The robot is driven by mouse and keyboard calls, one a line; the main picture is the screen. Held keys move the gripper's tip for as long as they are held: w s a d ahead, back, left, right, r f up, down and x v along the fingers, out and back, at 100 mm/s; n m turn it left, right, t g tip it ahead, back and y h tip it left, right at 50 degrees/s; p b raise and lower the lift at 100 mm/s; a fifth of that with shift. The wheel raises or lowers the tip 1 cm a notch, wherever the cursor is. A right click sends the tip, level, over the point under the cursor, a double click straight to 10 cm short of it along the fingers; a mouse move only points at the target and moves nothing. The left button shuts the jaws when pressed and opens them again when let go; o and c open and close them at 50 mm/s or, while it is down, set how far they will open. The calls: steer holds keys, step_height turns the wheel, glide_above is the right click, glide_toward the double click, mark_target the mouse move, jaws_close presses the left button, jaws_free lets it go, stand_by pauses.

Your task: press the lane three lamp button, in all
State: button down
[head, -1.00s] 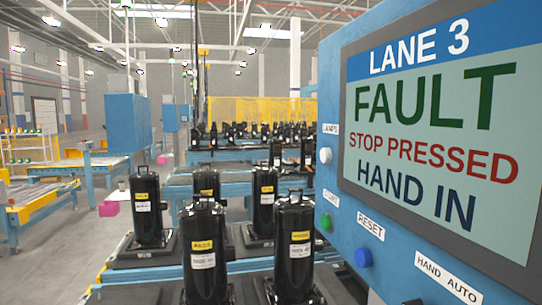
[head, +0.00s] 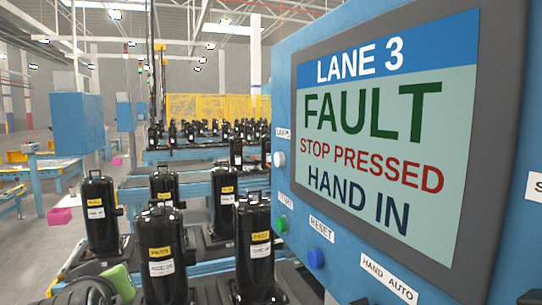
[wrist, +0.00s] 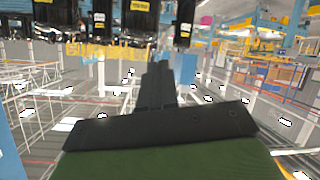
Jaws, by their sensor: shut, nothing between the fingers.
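The blue lane three control panel (head: 283,105) fills the right of the head view. The lamps button (head: 279,159) is a small white knob on its left edge, beside a label seen at a steep angle. My gripper's fingers (wrist: 158,85) show dark and closed together in the wrist view, with nothing between them. The lamps button cannot be made out in the wrist view. A green and black part at the lower left of the head view appears to be my arm, well apart from the button. The fingertips cannot be made out there.
A green button (head: 282,224) and blue reset button (head: 316,258) sit below the lamps button. The panel screen (head: 385,130) reads "FAULT, STOP PRESSED, HAND IN". Black compressors (head: 162,250) stand close left of the panel. Open floor (head: 45,245) lies further left.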

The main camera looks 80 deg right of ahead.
mark_target(278, 160)
steer(key=s+d+r+m+g+h+p, duration=0.1)
steer(key=s+d+r+m+g+h, duration=0.7)
steer(key=s+d+r+g, duration=0.5)
steer(key=d+r+h, duration=0.1)
steer(key=d+r, duration=0.3)
steer(key=shift+s+p, duration=0.3)
steer(key=shift+p, duration=0.05)
steer(key=s+d+p, duration=0.1)
steer(key=s+d, duration=0.3)
steer(key=s, duration=0.3)
steer(key=shift+s+d, duration=0.2)
steer(key=shift+s, duration=0.1)
steer(key=shift+f, duration=0.1)
stand_by(0.5)
steer(key=shift+s+d, duration=0.25)
steer(key=shift+s, duration=0.1)
